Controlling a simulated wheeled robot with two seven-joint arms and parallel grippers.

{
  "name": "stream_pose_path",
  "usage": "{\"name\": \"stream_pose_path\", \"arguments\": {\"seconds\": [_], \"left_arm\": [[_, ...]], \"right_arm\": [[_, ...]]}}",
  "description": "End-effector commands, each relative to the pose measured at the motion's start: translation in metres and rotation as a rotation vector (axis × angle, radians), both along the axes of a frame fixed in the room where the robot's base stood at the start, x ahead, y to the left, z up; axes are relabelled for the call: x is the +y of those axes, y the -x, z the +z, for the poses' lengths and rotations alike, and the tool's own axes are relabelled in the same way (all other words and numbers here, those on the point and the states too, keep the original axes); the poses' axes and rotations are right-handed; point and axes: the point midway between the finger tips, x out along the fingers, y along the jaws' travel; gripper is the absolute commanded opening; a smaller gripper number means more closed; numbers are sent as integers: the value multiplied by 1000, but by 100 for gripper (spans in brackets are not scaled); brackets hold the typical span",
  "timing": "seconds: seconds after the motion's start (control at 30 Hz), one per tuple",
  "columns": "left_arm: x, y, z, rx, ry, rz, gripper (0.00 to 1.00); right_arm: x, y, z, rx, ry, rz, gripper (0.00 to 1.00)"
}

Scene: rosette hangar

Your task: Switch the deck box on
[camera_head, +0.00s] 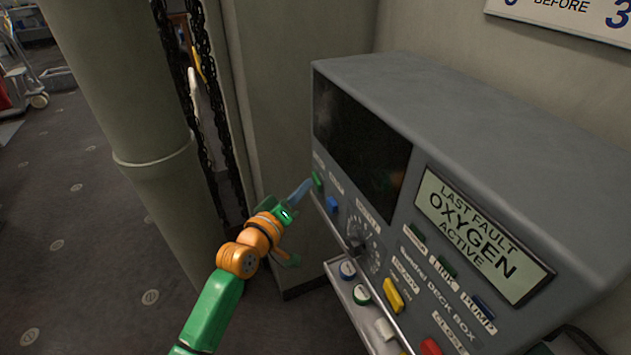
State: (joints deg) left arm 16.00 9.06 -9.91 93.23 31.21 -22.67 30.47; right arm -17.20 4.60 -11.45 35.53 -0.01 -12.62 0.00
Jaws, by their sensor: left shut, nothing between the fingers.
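The deck box (470,140) is a grey console on the right of the head view. Its dark screen (355,145) looks unlit, and a panel beside it (483,235) reads "LAST FAULT OXYGEN ACTIVE". Its front has a green button (318,180) at the far left, a blue button (332,204), a round dial (358,235), a yellow switch (393,295) and a red button (431,346). My left gripper (302,190) is shut and empty, its tip just left of the green button; I cannot tell whether they touch. My right gripper is not in view.
A thick grey-green pillar (130,110) and hanging chains (205,80) stand left of the box. A lower ledge with round buttons (361,294) and a white one juts out below the front. Open carpeted floor (80,220) lies to the left.

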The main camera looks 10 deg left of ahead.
Motion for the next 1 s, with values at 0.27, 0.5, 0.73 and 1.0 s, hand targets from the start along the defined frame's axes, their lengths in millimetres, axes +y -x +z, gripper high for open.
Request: {"name": "stream_pose_path", "arguments": {"seconds": [0.27,0.5,0.73,1.0], "left_arm": [[-4,-2,1,-2,2,-2,0],[-7,-3,2,-3,3,-3,0],[-8,-3,2,-5,4,-4,0],[-8,-3,3,-6,4,-4,0]], "right_arm": [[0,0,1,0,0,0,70],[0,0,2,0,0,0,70],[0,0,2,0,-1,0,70],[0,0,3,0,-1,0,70]]}}
